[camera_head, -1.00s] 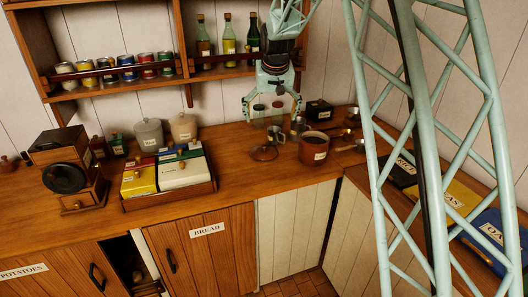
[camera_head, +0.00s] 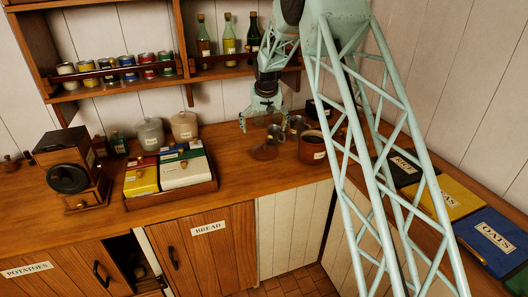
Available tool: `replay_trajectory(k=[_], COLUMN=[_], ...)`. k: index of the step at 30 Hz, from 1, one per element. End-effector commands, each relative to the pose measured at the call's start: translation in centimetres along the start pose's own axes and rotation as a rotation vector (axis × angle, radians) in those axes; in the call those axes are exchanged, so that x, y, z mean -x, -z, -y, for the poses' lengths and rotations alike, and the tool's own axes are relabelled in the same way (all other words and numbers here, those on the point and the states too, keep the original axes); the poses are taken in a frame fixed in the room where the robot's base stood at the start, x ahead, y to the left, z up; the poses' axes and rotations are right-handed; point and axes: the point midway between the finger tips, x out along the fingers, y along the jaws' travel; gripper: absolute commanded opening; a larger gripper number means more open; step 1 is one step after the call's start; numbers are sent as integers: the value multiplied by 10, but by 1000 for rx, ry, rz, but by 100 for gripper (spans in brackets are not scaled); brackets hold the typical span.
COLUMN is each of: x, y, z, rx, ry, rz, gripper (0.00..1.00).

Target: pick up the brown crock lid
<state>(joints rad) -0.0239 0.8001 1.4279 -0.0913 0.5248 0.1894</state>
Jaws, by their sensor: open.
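The brown crock lid (camera_head: 263,154) lies flat on the wooden counter, to the left of the open brown crock (camera_head: 312,150), which has a white label. My gripper (camera_head: 262,128) hangs above the lid, pointing down, with its fingers spread and nothing between them. The left fingertip shows clearly; the right one is hard to make out against the small objects behind. I cannot tell the exact height of the fingertips over the lid.
Glass and metal vessels (camera_head: 296,124) stand close behind the lid. To the left are a wooden tray (camera_head: 172,197) of coloured tins, two lidded canisters (camera_head: 150,135) and a coffee grinder (camera_head: 70,170). A bottle shelf (camera_head: 232,71) hangs above. The counter in front of the lid is clear.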

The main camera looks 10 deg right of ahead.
Motion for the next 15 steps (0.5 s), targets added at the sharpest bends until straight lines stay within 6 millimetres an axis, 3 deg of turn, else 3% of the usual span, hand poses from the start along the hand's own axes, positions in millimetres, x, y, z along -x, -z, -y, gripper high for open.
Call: replay_trajectory(k=[15], x=[-6], y=[0], z=[0], rx=[0], ry=[0], rz=[1], gripper=[92])
